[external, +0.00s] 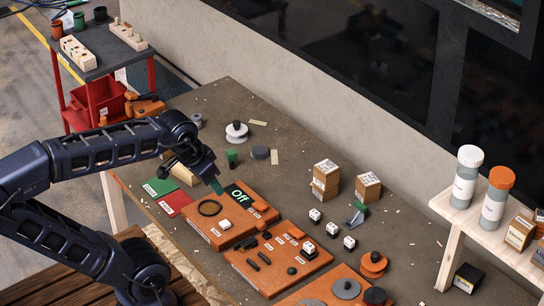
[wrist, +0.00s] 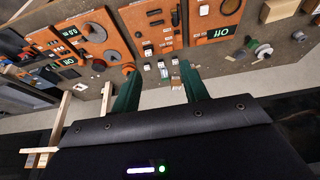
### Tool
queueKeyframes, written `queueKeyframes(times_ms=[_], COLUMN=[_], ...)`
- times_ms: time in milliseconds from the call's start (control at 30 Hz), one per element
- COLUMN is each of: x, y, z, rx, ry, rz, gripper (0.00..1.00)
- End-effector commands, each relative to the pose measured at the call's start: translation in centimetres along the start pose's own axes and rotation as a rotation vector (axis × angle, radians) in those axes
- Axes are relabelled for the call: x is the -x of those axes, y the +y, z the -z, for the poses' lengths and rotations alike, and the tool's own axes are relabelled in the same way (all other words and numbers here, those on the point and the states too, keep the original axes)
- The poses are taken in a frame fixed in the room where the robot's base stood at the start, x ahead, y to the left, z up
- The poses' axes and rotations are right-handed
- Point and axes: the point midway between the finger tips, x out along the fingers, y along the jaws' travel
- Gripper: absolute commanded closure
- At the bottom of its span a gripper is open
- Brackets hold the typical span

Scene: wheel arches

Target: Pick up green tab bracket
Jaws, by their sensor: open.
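My gripper (external: 214,184) is over the left part of the bench, above the orange panel with the "Off" display, well left of the bracket. Its two green fingers are apart in the wrist view (wrist: 160,85), with nothing held between them.
Orange panels (external: 252,262) with knobs and switches fill the bench front. Two cardboard boxes (external: 325,180) stand behind the cubes (external: 332,229). A green block (external: 231,157) and a white spool (external: 237,133) stand farther back. A wooden shelf (external: 452,204) with bottles is at right.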

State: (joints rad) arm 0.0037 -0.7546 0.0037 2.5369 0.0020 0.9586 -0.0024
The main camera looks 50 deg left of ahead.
Motion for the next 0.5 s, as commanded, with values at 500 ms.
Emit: queueKeyframes(times_ms=[500], x=[-0.3], y=[0.2], z=[2.5], rx=[0.071], ry=[-0.025], rz=[-0.014], gripper=[0.6])
